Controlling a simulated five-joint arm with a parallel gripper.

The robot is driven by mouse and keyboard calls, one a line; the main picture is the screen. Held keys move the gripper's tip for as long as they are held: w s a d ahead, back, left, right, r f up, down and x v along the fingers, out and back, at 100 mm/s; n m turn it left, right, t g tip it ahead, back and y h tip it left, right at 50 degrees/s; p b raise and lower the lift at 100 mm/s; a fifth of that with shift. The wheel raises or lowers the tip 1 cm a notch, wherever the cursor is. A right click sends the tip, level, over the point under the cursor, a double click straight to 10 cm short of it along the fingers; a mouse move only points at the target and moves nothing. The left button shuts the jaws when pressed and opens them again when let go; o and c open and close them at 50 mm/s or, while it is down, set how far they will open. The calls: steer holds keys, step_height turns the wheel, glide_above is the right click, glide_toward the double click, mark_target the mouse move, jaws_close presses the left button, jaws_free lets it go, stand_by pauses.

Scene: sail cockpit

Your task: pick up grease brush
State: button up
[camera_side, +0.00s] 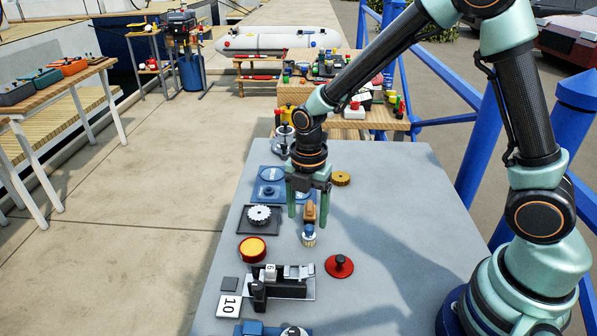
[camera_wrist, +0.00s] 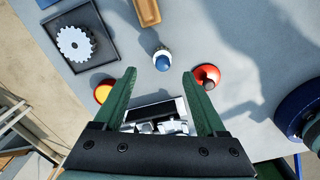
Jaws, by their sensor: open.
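A small upright thing with a blue top and a pale lower part (camera_side: 309,236) stands on the grey table, likely the grease brush; it also shows in the wrist view (camera_wrist: 162,60). Behind it lies a wooden block-like piece (camera_side: 310,211), separate from it in the wrist view (camera_wrist: 147,11). I cannot tell for sure whether that piece belongs to the brush. My gripper (camera_side: 308,208) points down above the table, open and empty. In the wrist view the blue-topped thing shows just beyond the gap between the fingertips (camera_wrist: 160,74), apart from both.
A red knobbed disc (camera_side: 339,266) lies to the right. A yellow-topped red round piece (camera_side: 252,249) lies to the left. A gear on a dark tray (camera_side: 260,216) is beyond it. A black and silver fixture (camera_side: 280,282) stands in front. The table's right side is clear.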

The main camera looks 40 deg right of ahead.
mark_target(309, 226)
steer(key=shift+d+f, duration=0.15)
steer(key=shift+f, duration=1.15)
steer(key=shift+d+f, duration=0.1)
steer(key=shift+f, duration=1.2)
jaws_close()
